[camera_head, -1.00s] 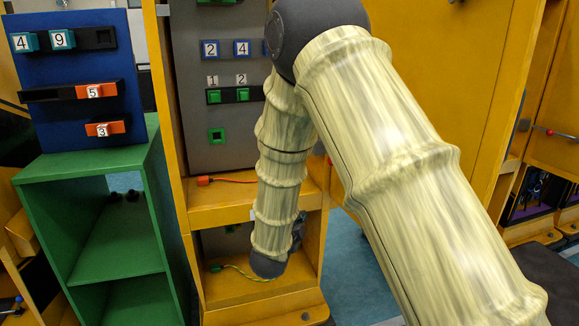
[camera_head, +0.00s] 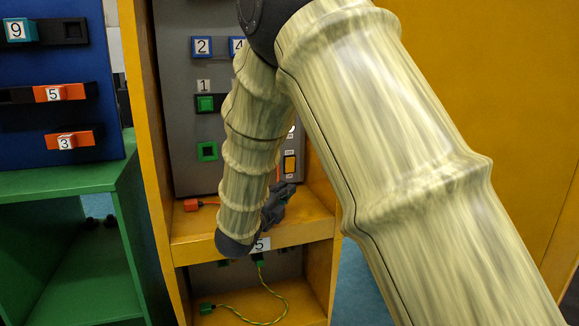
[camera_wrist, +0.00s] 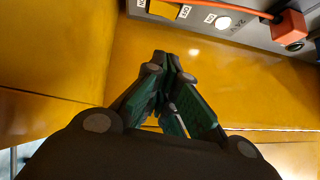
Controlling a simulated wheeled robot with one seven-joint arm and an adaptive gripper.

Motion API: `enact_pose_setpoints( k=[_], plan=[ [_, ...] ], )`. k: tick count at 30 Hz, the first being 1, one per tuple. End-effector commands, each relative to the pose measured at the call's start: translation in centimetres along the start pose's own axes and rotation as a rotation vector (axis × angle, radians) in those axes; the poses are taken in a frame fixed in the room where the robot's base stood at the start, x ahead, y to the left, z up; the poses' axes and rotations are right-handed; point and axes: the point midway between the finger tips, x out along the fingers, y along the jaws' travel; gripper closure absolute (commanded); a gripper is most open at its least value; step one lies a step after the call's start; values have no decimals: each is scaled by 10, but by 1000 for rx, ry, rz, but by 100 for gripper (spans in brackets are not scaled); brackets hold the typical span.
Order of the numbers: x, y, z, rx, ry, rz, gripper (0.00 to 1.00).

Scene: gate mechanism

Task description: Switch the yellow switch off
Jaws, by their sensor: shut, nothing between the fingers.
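The yellow switch (camera_head: 290,164) is a small yellow rocker in a dark frame with white labels, low on the right of the grey panel in the head view. In the wrist view its yellow edge (camera_wrist: 163,8) shows at the top, partly cut off by the frame. I cannot tell its on or off position. My gripper (camera_head: 281,197) is below the switch and apart from it, near the upper shelf, partly hidden by my arm. In the wrist view the gripper's fingers (camera_wrist: 172,65) meet at their tips and hold nothing.
A yellow cabinet wall (camera_head: 318,170) stands close on the right of the switch. A red plug (camera_head: 192,205) with a cable lies at the shelf's back. A green cable (camera_head: 283,308) lies on the lower shelf.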

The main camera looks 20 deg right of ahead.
Motion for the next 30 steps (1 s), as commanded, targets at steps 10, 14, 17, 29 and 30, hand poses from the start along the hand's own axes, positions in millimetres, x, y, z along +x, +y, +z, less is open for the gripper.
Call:
enact_pose_setpoints(
  k=[10,14,17,29,30],
  plan=[
    [-2,0,5,1,-6,0,100],
    [1,1,4,2,-5,0,100],
    [10,2,4,3,-4,0,100],
    [74,3,2,2,-1,0,100],
    [81,3,2,2,-1,-1,100]
  ],
)
